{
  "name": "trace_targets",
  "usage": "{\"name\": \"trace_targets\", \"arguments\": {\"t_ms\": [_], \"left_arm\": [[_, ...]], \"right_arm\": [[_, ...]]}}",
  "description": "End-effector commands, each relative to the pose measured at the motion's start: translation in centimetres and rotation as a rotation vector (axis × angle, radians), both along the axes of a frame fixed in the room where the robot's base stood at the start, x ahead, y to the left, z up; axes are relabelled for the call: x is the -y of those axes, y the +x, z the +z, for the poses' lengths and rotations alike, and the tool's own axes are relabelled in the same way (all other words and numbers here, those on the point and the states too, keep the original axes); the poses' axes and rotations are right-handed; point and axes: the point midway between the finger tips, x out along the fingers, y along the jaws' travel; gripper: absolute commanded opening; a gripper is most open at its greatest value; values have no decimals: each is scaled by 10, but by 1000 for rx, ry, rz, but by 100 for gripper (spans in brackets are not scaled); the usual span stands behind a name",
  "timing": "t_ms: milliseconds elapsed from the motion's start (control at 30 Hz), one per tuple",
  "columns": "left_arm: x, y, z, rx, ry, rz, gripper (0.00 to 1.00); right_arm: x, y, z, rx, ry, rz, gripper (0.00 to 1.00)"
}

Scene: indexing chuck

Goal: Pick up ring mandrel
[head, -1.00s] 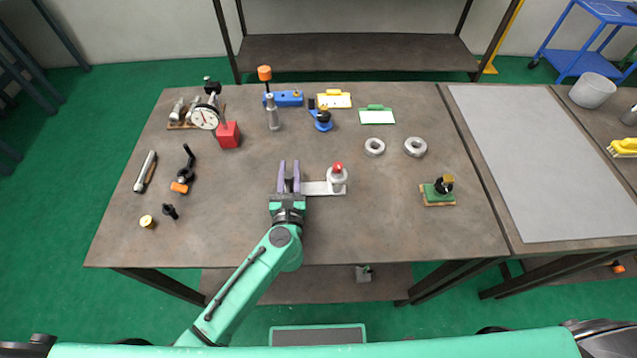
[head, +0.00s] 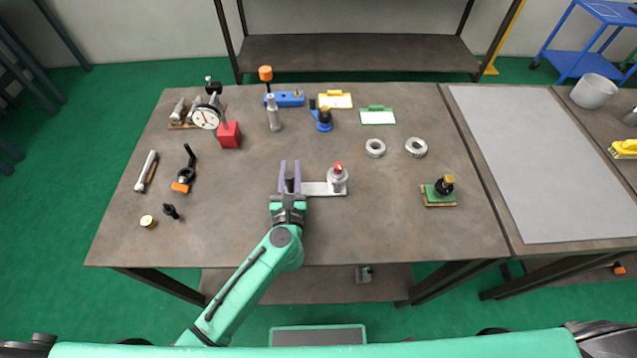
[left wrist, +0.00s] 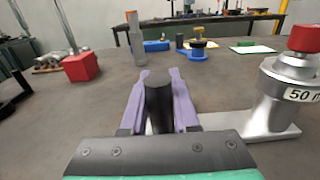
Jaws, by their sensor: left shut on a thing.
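The ring mandrel (head: 338,183) appears to be the silver stepped hub with a red knob, on a flat pale bar with a dark upright post at its left end. It sits upright on the table, in front of my arm. In the left wrist view the hub (left wrist: 282,95) bears a label starting "50" and is cut off at the right. My left gripper (head: 290,165), with purple fingers, stands around the dark post (left wrist: 159,103) and is shut on it. The post's lower end is hidden by the gripper. My right gripper is not in view.
Two metal rings (head: 375,148) lie behind and right. A silver post (head: 273,112), a red block (head: 229,135) and a dial gauge (head: 205,117) stand behind and left. A green-based fixture (head: 439,191) is at the right. The table just in front of the gripper is clear.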

Motion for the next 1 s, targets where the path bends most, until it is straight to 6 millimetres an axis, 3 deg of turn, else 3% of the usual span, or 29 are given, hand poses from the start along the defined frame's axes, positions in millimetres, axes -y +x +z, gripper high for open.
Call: {"name": "trace_targets", "arguments": {"t_ms": [233, 367, 467, 700, 800, 1000], "left_arm": [[0, 1, 5, 2, -3, 1, 0], [0, 1, 20, 3, -5, 2, 0], [0, 0, 43, 4, -6, 1, 0], [0, 1, 131, 9, -7, -1, 0], [0, 1, 161, 10, -5, -1, 0], [0, 1, 197, 7, -4, 0, 0]], "right_arm": [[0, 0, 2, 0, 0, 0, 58], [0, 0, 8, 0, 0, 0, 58], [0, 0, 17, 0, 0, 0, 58], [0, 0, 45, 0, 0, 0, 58], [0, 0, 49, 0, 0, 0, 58], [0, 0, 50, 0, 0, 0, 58]]}}
